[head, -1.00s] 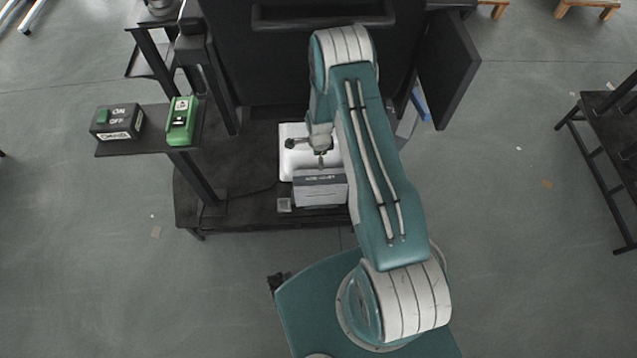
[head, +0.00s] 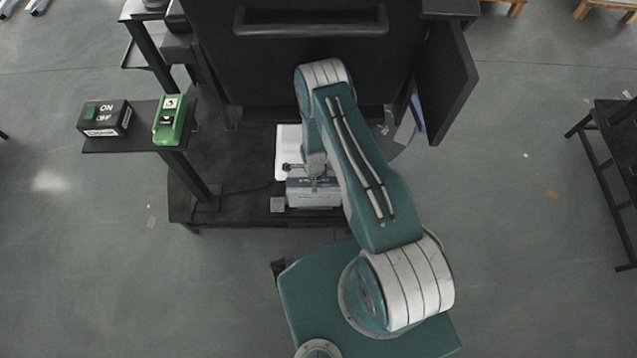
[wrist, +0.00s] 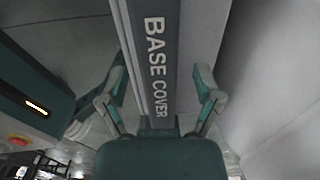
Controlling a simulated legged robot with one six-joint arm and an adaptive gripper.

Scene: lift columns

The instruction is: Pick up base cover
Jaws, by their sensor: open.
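The base cover (wrist: 156,40) is a grey piece with "BASE COVER" lettered along its dark top face in the wrist view. In the head view the base cover (head: 314,199) is a grey box shape near the front edge of the dark platform, partly hidden by my arm. My gripper (wrist: 160,95) is open, with one finger on each side of the lettered strip and gaps visible beside it. In the head view my gripper (head: 314,181) is over the base cover, its fingers too small to make out.
A white panel (head: 287,150) lies behind the base cover on the dark platform (head: 235,200). A small grey block (head: 277,204) sits to its left. A side shelf holds a black ON/OFF box (head: 104,118) and a green device (head: 170,120). A dark open door (head: 446,85) stands at right.

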